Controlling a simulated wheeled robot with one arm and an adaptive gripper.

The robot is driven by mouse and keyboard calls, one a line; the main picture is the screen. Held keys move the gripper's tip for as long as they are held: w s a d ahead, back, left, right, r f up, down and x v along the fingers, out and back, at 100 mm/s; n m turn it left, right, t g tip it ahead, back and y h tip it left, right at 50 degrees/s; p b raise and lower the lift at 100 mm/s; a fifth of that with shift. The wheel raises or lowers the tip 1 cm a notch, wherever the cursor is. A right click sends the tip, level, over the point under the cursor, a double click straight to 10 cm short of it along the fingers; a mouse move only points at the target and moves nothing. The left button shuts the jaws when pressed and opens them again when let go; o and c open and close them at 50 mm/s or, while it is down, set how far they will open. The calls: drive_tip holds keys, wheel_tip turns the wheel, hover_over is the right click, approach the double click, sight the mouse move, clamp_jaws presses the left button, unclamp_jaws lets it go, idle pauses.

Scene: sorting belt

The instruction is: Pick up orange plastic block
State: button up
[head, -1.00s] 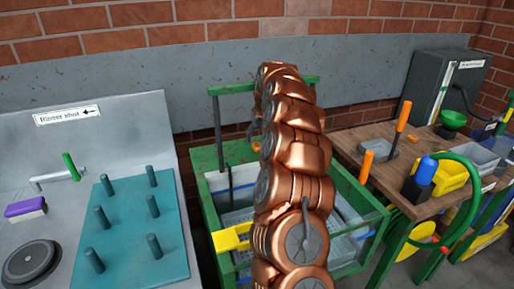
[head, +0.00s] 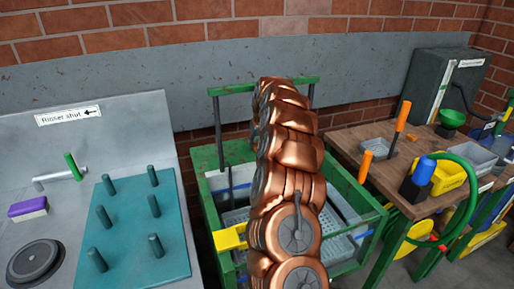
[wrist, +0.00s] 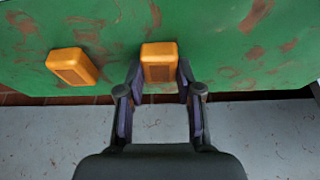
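In the wrist view an orange plastic block (wrist: 159,62) lies on a rust-marked green surface, between the tips of my gripper (wrist: 160,76). The gripper's dark fingers are apart, one on each side of the block. I cannot tell whether they touch it. A second, similar orange block (wrist: 72,66) lies to the left, slightly turned and clear of the fingers. In the head view my copper-coloured arm covers the middle of the green-framed station, and the gripper and these blocks are hidden behind it.
A green frame (head: 208,165) with grey crates stands in the middle. A teal peg board (head: 127,235) lies on the left counter. The wooden bench (head: 345,140) at right holds a small orange piece (head: 412,138), screwdrivers and a yellow bin (head: 447,177). A brick wall is behind.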

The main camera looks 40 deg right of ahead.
sight(257, 144)
drive_tip(key=c, duration=0.5)
drive_tip(key=shift+r, duration=0.1)
drive_tip(key=shift+c, duration=0.2)
drive_tip(key=shift+r+b, duration=0.6)
drive_tip(key=shift+r, duration=1.15)
drive_tip(key=shift+s+a+b, duration=0.1)
drive_tip(key=shift+s+b, duration=0.2)
drive_tip(key=shift+s, duration=1.1)
drive_tip(key=s+r+b, duration=0.1)
drive_tip(key=s+b, duration=0.1)
drive_tip(key=s, duration=1.1)
drive_tip(key=shift+a+r+b, duration=0.2)
drive_tip(key=shift+a+b, duration=0.1)
drive_tip(key=shift+b, duration=0.1)
